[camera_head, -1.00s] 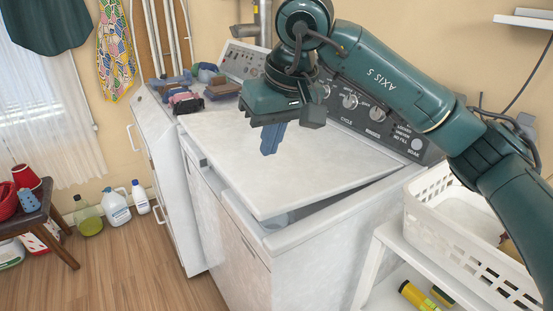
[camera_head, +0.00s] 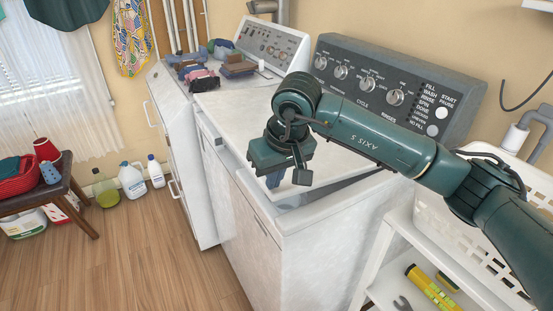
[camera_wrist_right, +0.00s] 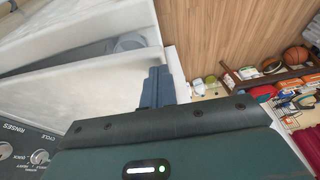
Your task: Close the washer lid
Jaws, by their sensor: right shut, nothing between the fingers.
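The white washer lid (camera_head: 228,108) is slightly raised in the head view, with a narrow dark gap under its front right edge. The washer body (camera_head: 250,225) stands below it, and its rim shows at the front corner. My right gripper (camera_head: 273,180) is shut and empty, pointing down at the lid's front edge. In the right wrist view, its blue-grey fingers (camera_wrist_right: 157,86) are beside the edge of the lid (camera_wrist_right: 95,92), and the gap into the tub shows beyond. I cannot tell whether they touch the lid. My arm hides part of the lid. My left gripper is not in view.
The control panel (camera_head: 390,85) rises behind the lid. Folded cloths (camera_head: 205,78) lie on the neighbouring machine. A white basket (camera_head: 440,215) on a shelf stands close on the right. The wooden floor (camera_head: 150,255) in front at left is clear.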

